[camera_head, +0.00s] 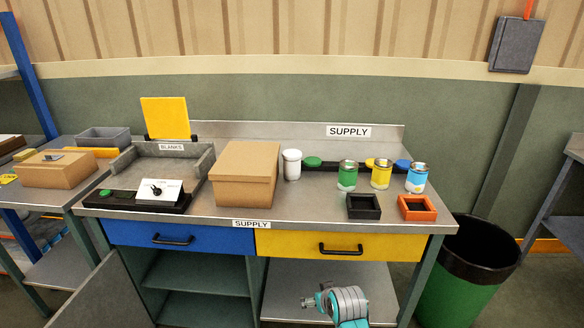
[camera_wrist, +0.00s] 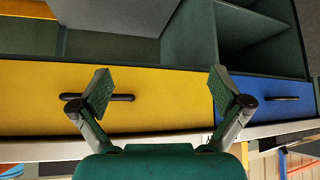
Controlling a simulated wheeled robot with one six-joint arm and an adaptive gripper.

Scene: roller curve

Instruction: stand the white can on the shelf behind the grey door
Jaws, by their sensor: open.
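The white can (camera_head: 291,165) stands upright on the supply bench, between a cardboard box and a green round thing. The grey door (camera_head: 103,296) is swung open at the lower left of the bench. Beside it, under the blue drawer, the compartment with its dark green shelf (camera_head: 197,273) shows open, and I see nothing standing there. My gripper (camera_wrist: 160,88) is open and empty in the wrist view, in front of the yellow drawer (camera_wrist: 45,95) and well below the can. The wrist picture is upside down. The can is not in the wrist view.
The cardboard box (camera_head: 243,175) stands left of the can. Green, yellow and blue paint cans (camera_head: 380,174) stand to its right, behind black and orange trays (camera_head: 417,207). The blue drawer (camera_head: 180,238) is shut. A green bin (camera_head: 460,285) stands at the right.

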